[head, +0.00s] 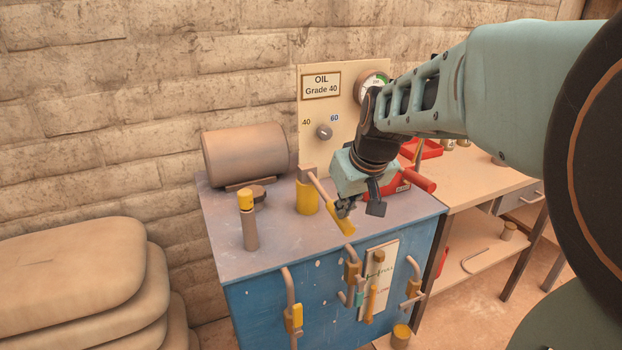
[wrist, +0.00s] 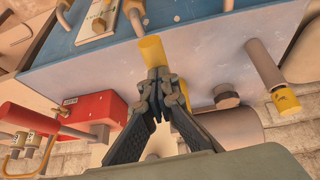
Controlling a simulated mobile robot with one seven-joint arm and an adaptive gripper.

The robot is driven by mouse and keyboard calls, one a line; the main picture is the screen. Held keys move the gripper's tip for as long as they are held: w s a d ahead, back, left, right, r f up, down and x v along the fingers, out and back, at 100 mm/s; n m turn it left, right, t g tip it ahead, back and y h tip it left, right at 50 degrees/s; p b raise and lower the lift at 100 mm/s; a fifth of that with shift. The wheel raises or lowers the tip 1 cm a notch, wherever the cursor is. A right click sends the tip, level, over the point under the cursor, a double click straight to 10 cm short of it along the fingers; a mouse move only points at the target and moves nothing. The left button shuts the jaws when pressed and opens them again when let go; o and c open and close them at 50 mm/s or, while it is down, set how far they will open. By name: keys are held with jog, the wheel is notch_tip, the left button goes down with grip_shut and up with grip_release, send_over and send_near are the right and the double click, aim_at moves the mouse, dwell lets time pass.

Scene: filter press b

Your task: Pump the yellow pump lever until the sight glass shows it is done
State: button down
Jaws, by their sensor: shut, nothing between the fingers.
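The pump lever (head: 322,193) slopes down to the right from a yellow pump body (head: 305,200) on top of the blue tank. It ends in a yellow grip (head: 341,222). My gripper (head: 344,209) is at that grip, its fingers shut with nothing held. In the wrist view the fingertips (wrist: 158,78) overlap the yellow grip (wrist: 152,50), whose end shows past them; I cannot tell whether they touch. A pale panel (head: 376,280), perhaps the sight glass, is on the tank front among pipes. Its reading is too small to tell. It shows partly in the wrist view (wrist: 98,20).
A yellow-topped post (head: 249,222) and brown motor drum (head: 245,152) stand on the tank. Behind is an oil sign (head: 321,86) with a knob (head: 323,131) and a gauge (head: 372,82) partly hidden by my arm. A red box (wrist: 85,112) is close by. Sacks (head: 75,270) lie left.

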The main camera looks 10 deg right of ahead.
aim_at(344, 220)
notch_tip(344, 220, down, 4)
jog(key=shift+r+b, duration=0.1)
jog(key=shift+b, duration=0.95)
jog(key=shift+s+f, duration=0.1)
jog(key=shift+f, duration=0.25)
